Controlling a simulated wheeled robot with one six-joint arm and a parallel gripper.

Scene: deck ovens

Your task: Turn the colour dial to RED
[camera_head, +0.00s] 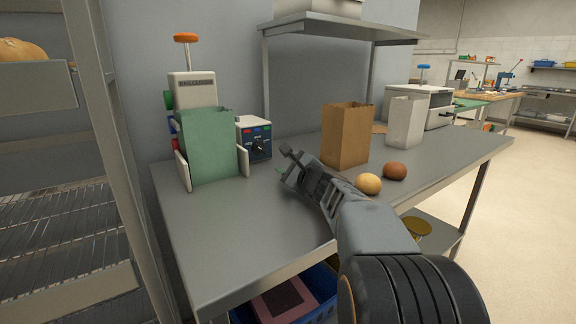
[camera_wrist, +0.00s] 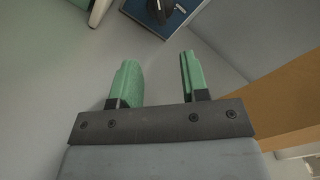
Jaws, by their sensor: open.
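The colour dial is a black knob (camera_head: 259,145) on the dark blue front of a small white box (camera_head: 252,124) on the table, just right of the green bag. Colour marks, including red, blue and green, run along the top of the panel; the knob's exact setting is too small to read. In the wrist view the black knob (camera_wrist: 160,10) and blue panel (camera_wrist: 149,20) show at the top edge, partly cut off. My gripper (camera_head: 288,162) is open and empty, in front and to the right of the dial, apart from it. Its green fingers (camera_wrist: 157,78) show in the wrist view.
A green bag (camera_head: 207,148) stands in a bag closer (camera_head: 193,88) left of the dial box. A brown paper bag (camera_head: 345,136), a white bag (camera_head: 404,122) and two buns (camera_head: 369,183) (camera_head: 395,171) are to the right. The grey table (camera_head: 215,235) is clear at front left.

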